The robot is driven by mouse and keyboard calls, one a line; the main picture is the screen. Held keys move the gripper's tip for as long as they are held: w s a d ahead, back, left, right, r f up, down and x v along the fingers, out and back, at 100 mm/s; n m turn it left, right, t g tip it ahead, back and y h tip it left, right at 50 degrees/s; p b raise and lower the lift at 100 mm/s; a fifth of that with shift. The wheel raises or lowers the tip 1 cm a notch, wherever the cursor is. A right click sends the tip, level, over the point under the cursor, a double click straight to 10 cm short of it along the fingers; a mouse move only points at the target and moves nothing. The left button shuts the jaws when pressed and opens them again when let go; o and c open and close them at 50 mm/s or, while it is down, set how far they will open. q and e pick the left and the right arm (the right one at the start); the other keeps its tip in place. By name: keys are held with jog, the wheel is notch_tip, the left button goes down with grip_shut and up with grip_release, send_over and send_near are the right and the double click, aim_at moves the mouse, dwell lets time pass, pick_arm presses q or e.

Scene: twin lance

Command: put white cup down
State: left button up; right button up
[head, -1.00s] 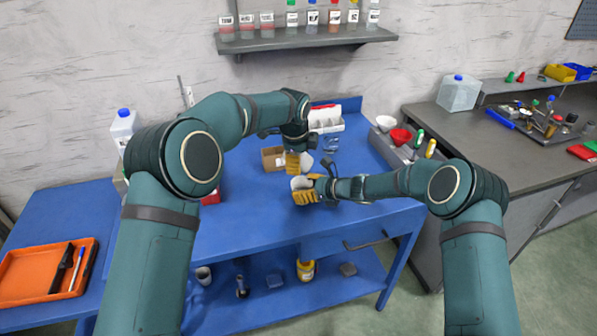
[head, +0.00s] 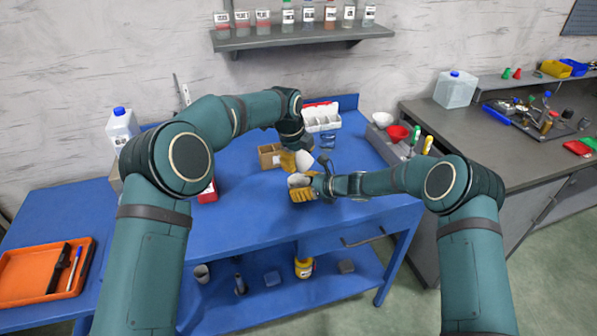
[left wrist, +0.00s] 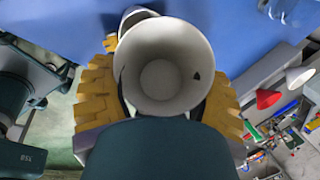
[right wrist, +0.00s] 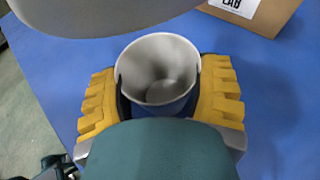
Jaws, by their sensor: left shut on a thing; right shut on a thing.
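My left gripper (head: 289,161) is shut on a white cup (head: 304,160) and holds it tilted above the blue table. In the left wrist view the white cup (left wrist: 163,70) opens toward the camera between the yellow fingers and looks empty. My right gripper (head: 304,190) is shut on a second, greyish-white cup (head: 297,180), just in front of and below the first. The white cup's pale wall (right wrist: 100,12) crosses the top there. I cannot tell whether the cups touch.
A cardboard box (head: 268,155) stands left of the cups and a white divided tray (head: 322,118) behind them. A clear glass item (head: 327,141) stands near the tray. A grey bin (head: 385,142) with red and white bowls is at right. The blue tabletop (head: 240,205) is free at front left.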

pick_arm(q)
jog(key=shift+f, duration=2.5)
jog(key=shift+f, duration=0.1)
jog(key=o, duration=1)
jog(key=shift+f, duration=0.1)
jog(key=shift+c, duration=0.2)
jog(key=v, duration=1.2)
jog(key=shift+r, duration=0.25)
